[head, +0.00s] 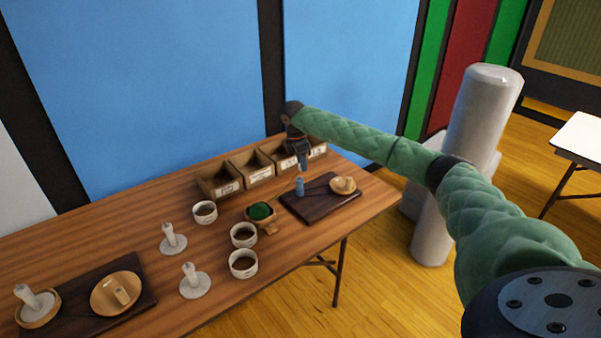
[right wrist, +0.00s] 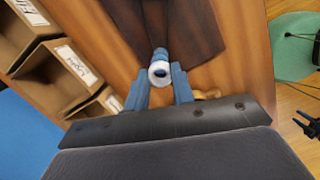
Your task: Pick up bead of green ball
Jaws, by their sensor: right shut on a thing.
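A dark green ball (head: 260,211) sits in a small wooden holder (head: 266,227) in the middle of the table in the head view. My right gripper (head: 303,167), with blue fingers, points down over the dark board (head: 322,206), to the right of and behind the ball. In the right wrist view my right gripper (right wrist: 160,86) has a white-ended blue piece (right wrist: 160,73) with a dark hole between its fingers. A small blue piece (head: 300,187) shows just below the fingers in the head view. I cannot tell whether these are the same piece. My left gripper is out of view.
Labelled wooden boxes (head: 219,182) line the table's back edge near my right arm. White cups (head: 243,264) and white stands (head: 194,282) stand left and in front of the ball. A wooden piece (head: 343,185) lies on the board. Bare tabletop (head: 110,230) shows at the left.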

